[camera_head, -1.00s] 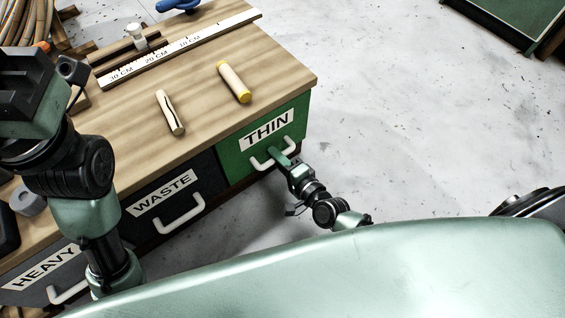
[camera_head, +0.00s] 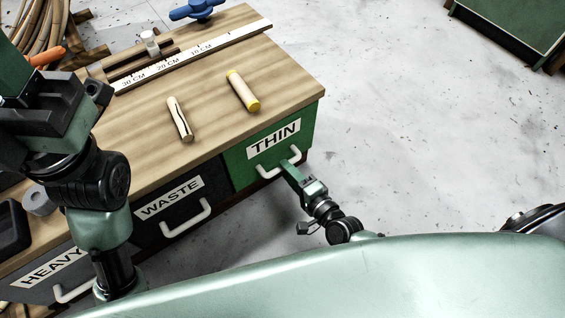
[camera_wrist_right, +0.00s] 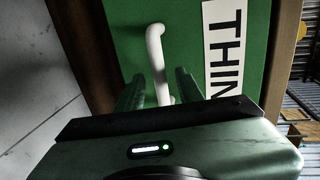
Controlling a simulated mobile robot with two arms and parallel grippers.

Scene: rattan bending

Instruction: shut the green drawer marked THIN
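The green drawer marked THIN (camera_head: 240,172) is at the right end of the bench front, with a white bar handle (camera_head: 296,154). Its front looks about level with the bench front; I cannot see a clear gap. My right gripper (camera_head: 287,166) is at this handle. In the right wrist view, the two green fingers (camera_wrist_right: 158,88) stand on either side of the white handle (camera_wrist_right: 155,48), with space between them and it. The drawer front (camera_wrist_right: 117,30) fills the view behind. My left arm crosses the left side of the head view; its fingertips do not show.
Drawers marked WASTE (camera_head: 215,178) and HEAVY (camera_head: 30,292) are to the left. On the bench top (camera_head: 215,130) lie two pale rods (camera_head: 180,118), one with yellow ends (camera_head: 242,90), and a ruler (camera_head: 195,57). The floor (camera_head: 420,150) to the right is clear.

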